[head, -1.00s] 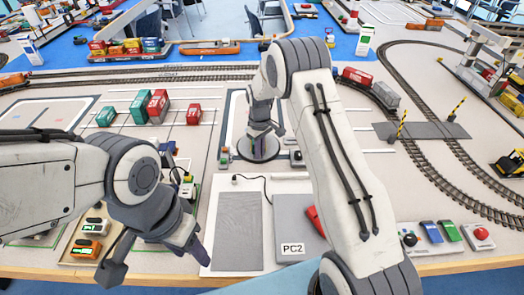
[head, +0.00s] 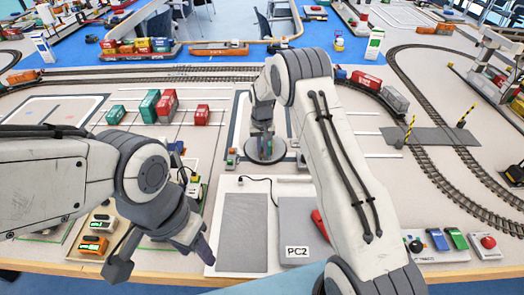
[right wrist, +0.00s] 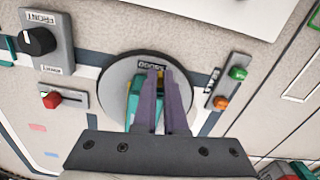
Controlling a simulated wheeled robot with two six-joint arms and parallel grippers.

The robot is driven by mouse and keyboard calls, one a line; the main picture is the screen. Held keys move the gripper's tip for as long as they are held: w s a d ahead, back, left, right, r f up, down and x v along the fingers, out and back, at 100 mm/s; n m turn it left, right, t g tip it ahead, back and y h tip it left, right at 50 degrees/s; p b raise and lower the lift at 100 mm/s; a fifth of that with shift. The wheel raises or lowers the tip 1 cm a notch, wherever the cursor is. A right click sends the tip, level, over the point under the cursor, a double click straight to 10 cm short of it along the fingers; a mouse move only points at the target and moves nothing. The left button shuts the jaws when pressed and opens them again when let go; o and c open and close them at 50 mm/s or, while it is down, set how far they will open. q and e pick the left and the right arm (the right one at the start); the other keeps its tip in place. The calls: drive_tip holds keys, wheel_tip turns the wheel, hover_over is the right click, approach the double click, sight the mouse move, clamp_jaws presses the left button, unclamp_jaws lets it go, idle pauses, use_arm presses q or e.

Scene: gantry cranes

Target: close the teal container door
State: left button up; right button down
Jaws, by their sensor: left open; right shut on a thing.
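A teal container (right wrist: 134,97) shows in the right wrist view on a round grey plate (right wrist: 112,88), mostly covered by my fingers. My right gripper (right wrist: 162,80) has its purple fingers close together over the plate, beside the teal. It is shut on what seems to be the container's door; the gripped part is mostly hidden. In the head view my right gripper (head: 262,140) is low over the same plate (head: 280,151), and the container there is hidden. My left gripper (head: 160,257) is open and empty near the table's front edge.
The wrist view shows a black knob (right wrist: 38,41), a red switch (right wrist: 52,100) and a green button (right wrist: 238,73) around the plate. In the head view, teal (head: 117,114) and red containers (head: 202,115) stand behind. A grey pad (head: 240,235) lies in front.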

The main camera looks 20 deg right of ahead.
drive_tip(key=shift+w, duration=0.1)
idle(0.3)
drive_tip(key=c, duration=1)
unclamp_jaws()
drive_tip(key=shift+o, duration=0.2)
wheel_tip(320, 180, up, 11)
drive_tip(key=b, duration=0.1)
drive_tip(key=shift+f, duration=0.2)
drive_tip(key=shift+a, duration=0.1)
drive_tip(key=s+a+r+n, duration=0.2)
drive_tip(key=s+a+r, duration=0.35)
drive_tip(key=s, duration=0.25)
drive_tip(key=s+a+r+n, duration=0.2)
drive_tip(key=s+a+r, duration=0.2)
drive_tip(key=s+a, duration=0.3)
drive_tip(key=s+n+y+p, duration=0.1)
drive_tip(key=s+n, duration=0.4)
drive_tip(key=s, duration=1.9)
drive_tip(key=shift+s+r, duration=0.15)
